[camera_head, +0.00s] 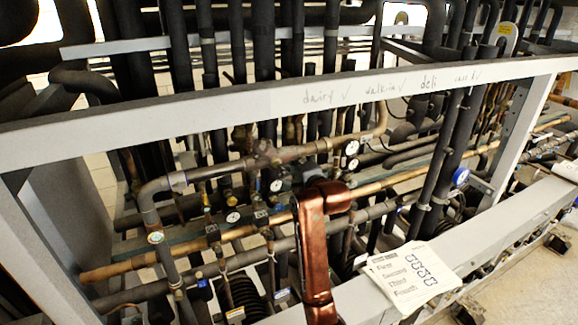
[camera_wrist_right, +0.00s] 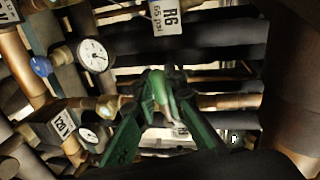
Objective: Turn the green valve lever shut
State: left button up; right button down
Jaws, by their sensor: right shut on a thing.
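The green valve lever (camera_wrist_right: 161,92) is near the middle of the right wrist view, among pipes. My right gripper (camera_wrist_right: 168,82) reaches it there, with its dark green fingers closing in from both sides. The fingers are shut on the lever and partly cover it. How far the lever is turned cannot be told. In the head view, my copper-coloured right arm reaches from the bottom into the pipes and hides the lever and the right gripper. My left gripper is in neither view.
A grey frame beam (camera_head: 250,106) with handwriting crosses in front of the pipes. Round gauges (camera_wrist_right: 92,55) and a label tag (camera_wrist_right: 166,17) are close by in the wrist view. A paper sheet (camera_head: 412,277) lies on the lower beam. Pipes crowd the space.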

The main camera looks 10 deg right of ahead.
jog(key=shift+d, duration=0.1)
jog(key=c, duration=2)
grip_release()
jog(key=shift+o, duration=0.2)
jog(key=v, duration=1.2)
jog(key=shift+c, duration=0.3)
